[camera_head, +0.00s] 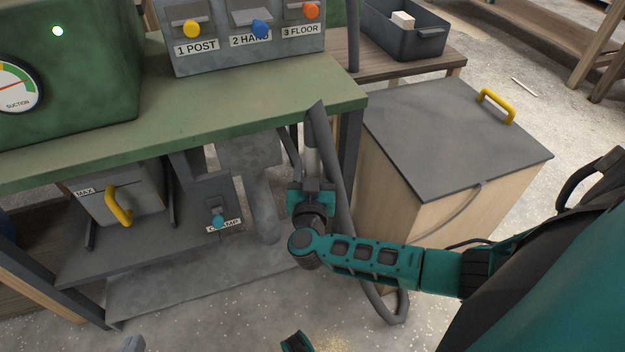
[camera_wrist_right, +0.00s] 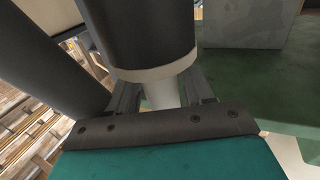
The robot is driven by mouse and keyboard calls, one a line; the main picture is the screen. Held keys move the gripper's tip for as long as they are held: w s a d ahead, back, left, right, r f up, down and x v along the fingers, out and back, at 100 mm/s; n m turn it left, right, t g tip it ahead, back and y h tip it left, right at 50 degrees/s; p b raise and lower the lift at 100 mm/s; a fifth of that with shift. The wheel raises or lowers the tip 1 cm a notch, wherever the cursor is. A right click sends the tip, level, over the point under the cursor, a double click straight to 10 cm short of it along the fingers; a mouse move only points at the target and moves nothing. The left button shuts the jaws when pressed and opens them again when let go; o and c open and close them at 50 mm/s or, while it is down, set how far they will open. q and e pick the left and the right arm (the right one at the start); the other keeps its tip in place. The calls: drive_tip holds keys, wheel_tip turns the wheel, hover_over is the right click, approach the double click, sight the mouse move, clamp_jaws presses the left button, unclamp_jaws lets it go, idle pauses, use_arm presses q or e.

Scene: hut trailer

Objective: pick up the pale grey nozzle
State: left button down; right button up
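The pale grey nozzle (camera_head: 312,158) stands nearly upright in front of the green bench's right end, below a dark sleeve with a hose. My right gripper (camera_head: 312,187) is at its lower part. In the right wrist view, the nozzle (camera_wrist_right: 164,94) runs down from a wide dark sleeve with a pale rim. The fingers of my right gripper (camera_wrist_right: 162,98) lie on both sides of it and appear shut on it; the contact is partly hidden. A grey tip, apparently of my left gripper (camera_head: 131,344), shows at the bottom edge; its opening cannot be seen.
The green bench (camera_head: 240,107) carries a switch panel (camera_head: 240,58) and green machine. A dark hose (camera_head: 335,175) loops down beside my right gripper. A wooden box with a dark lid (camera_head: 450,135) stands to the right. Below are a yellow-handled drawer (camera_head: 118,205) and clamp lever (camera_head: 218,220).

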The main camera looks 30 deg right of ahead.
clamp_jaws()
idle(0.4)
